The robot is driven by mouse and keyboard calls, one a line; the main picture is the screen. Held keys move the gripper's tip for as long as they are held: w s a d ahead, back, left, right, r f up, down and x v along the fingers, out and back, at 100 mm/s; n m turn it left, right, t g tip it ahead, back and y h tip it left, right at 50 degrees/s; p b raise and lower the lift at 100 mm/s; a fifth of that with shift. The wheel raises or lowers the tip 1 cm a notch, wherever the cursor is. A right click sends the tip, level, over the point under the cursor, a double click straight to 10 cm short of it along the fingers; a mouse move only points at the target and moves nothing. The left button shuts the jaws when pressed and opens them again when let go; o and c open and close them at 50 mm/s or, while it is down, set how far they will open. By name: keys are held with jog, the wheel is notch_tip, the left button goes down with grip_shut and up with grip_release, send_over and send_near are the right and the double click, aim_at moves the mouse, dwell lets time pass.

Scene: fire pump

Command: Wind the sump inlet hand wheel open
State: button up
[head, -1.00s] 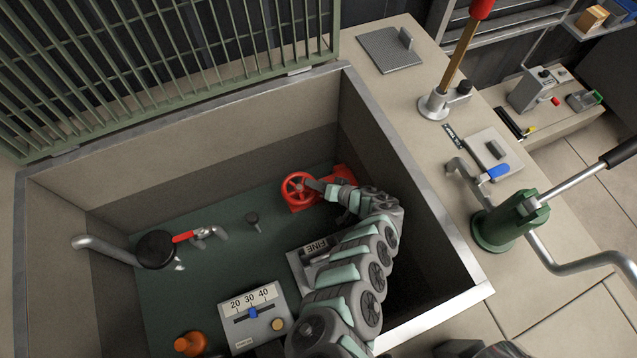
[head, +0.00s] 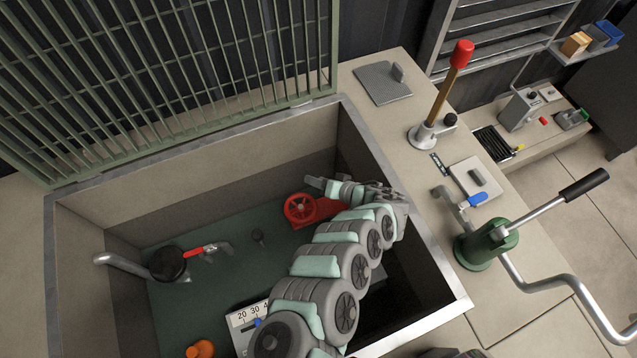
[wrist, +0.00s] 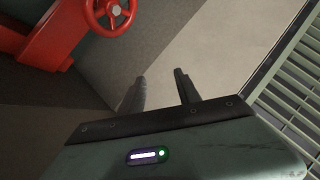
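The red sump inlet hand wheel (head: 300,208) sits on a red mount against the right side of the sump pit, low down. It also shows at the top of the wrist view (wrist: 115,12), with spokes and a pale hub. My gripper (head: 315,184) is in the pit, just above and right of the wheel in the head view. In the wrist view my gripper's two fingers (wrist: 160,82) stand apart with nothing between them, pointing at the pale pit wall. The wheel is clear of the fingers.
The pit's metal rim (head: 432,235) surrounds my arm. A green grating (head: 190,70) stands raised behind. In the pit are a red-handled valve (head: 200,250), an orange knob (head: 200,348) and a number scale (head: 250,314). A green hand pump (head: 485,243) stands right of the pit.

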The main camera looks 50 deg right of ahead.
notch_tip(320, 180, up, 3)
jog(key=shift+f+p, duration=0.1)
jog(key=shift+p, duration=0.75)
